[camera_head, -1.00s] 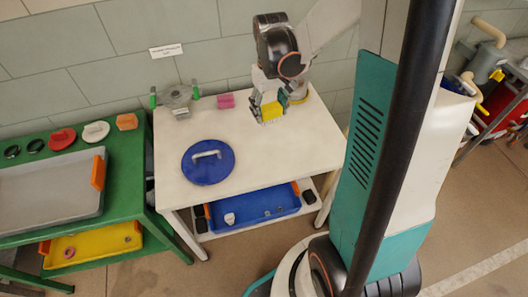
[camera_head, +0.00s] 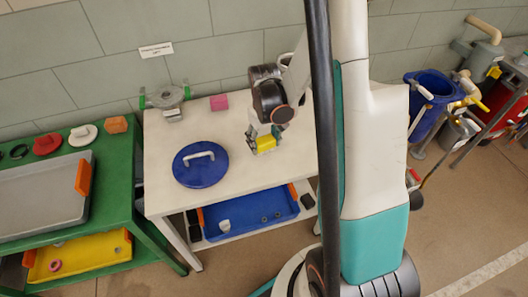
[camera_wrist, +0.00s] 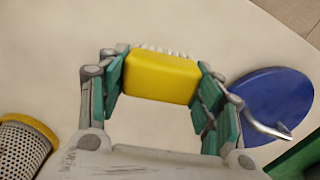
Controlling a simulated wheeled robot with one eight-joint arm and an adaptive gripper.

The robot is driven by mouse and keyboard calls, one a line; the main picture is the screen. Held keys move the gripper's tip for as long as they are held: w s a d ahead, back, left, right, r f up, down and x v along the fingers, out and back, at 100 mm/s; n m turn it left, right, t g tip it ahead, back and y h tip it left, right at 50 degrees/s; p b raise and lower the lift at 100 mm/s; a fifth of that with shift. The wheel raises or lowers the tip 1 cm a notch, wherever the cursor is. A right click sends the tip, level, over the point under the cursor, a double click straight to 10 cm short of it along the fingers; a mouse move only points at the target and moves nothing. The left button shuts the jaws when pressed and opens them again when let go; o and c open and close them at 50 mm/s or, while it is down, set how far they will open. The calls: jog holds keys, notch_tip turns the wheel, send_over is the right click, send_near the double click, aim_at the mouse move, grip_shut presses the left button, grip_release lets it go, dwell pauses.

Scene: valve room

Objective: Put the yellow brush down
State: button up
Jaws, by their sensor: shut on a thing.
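The yellow brush (camera_head: 265,145) is in my gripper (camera_head: 263,136), over the right part of the white table (camera_head: 230,133). In the wrist view the yellow block of the brush (camera_wrist: 161,77) sits between the green-padded fingers (camera_wrist: 162,88), with pale bristles along its far edge. My gripper is shut on it. Bare tabletop shows around the brush. I cannot tell whether the bristles touch the table or hang just above it.
A blue lid with a white handle (camera_head: 201,164) lies left of the brush. A pink block (camera_head: 219,102) and a grey valve part with green ends (camera_head: 168,101) stand at the back. A perforated cylinder with a yellow rim (camera_wrist: 22,147) is near the gripper.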

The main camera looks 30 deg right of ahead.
aim_at(264, 149)
jog(key=shift+f+b, duration=0.85)
jog(key=shift+f, duration=1.15)
jog(key=shift+f, duration=0.2)
jog(key=o, duration=0.9)
jog(key=shift+r, duration=0.1)
jog(key=shift+o, duration=0.2)
jog(key=r+p, duration=0.3)
jog(key=r, duration=0.3)
jog(key=r+p, duration=0.2)
jog(key=r, duration=0.4)
jog(key=shift+s+d+r+p, duration=0.1)
jog(key=shift+s+r+p, duration=0.1)
jog(key=shift+p, duration=0.2)
jog(key=shift+r, duration=0.6)
